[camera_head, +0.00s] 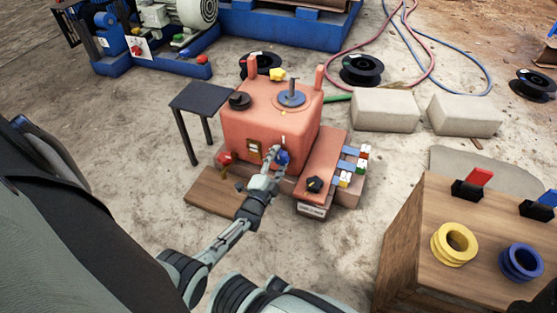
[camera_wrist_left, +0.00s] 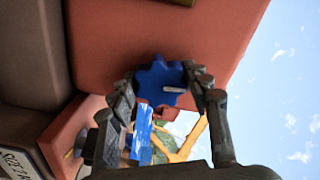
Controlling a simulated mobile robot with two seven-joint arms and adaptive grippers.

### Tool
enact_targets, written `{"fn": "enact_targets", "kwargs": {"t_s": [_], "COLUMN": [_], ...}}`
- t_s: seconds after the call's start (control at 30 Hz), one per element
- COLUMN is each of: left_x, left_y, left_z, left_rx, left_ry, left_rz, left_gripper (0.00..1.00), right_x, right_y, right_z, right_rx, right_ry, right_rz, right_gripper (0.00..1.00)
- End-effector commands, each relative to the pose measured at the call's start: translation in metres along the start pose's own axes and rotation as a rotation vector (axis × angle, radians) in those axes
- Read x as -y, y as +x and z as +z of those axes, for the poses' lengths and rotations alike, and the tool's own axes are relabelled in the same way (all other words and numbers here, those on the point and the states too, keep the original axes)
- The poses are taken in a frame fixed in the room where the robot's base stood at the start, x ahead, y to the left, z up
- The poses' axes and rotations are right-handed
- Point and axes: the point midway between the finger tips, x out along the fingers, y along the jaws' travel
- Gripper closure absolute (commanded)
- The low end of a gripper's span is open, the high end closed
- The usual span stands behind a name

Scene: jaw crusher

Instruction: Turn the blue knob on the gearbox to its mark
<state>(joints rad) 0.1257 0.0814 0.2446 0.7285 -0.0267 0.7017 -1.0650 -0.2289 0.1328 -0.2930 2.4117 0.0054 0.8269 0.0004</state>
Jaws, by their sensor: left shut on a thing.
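The blue knob (camera_head: 282,157) is on the front face of the red-orange gearbox (camera_head: 270,110). It also shows in the left wrist view (camera_wrist_left: 158,82) as a lobed blue knob with a pale pointer line running sideways toward the right. My left gripper (camera_head: 274,160) reaches up to the gearbox face, and in the left wrist view its dark fingers (camera_wrist_left: 160,85) are shut on the knob from both sides. A small pale mark (camera_head: 283,140) shows on the face just above the knob. My right gripper is not in view.
A red knob (camera_head: 224,158) sits left of the gripper, and a black knob (camera_head: 314,184) sits on the ledge at right. A dark small table (camera_head: 201,98) stands left of the gearbox. A wooden crate (camera_head: 400,235) with yellow and blue rings is at right.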

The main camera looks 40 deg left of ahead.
Motion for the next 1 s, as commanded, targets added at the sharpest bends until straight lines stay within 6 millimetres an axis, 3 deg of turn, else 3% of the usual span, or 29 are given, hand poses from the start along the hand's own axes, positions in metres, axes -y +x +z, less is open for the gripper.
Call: {"fn": "enact_targets", "kwargs": {"t_s": [0.3, 0.8, 0.83, 1.0], "left_x": [-0.0001, 0.0003, 0.0002, 0.0003], "left_y": [-0.0005, -0.0005, -0.0005, -0.0004], "left_z": [0.0007, 0.0009, 0.0009, 0.0007], "left_rx": [0.001, 0.001, 0.001, 0.001], "left_ry": [0.107, 0.124, 0.124, 0.124], "left_rz": [0.001, 0.001, 0.001, 0.001], "left_gripper": [0.8, 0.8, 0.5, 0.3], "right_x": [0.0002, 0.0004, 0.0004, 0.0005], "right_y": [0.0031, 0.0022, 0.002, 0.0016], "right_z": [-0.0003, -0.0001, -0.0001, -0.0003], "right_rx": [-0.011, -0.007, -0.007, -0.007], "right_ry": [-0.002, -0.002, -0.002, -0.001], "right_rz": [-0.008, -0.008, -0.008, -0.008], "right_gripper": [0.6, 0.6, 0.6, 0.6]}}
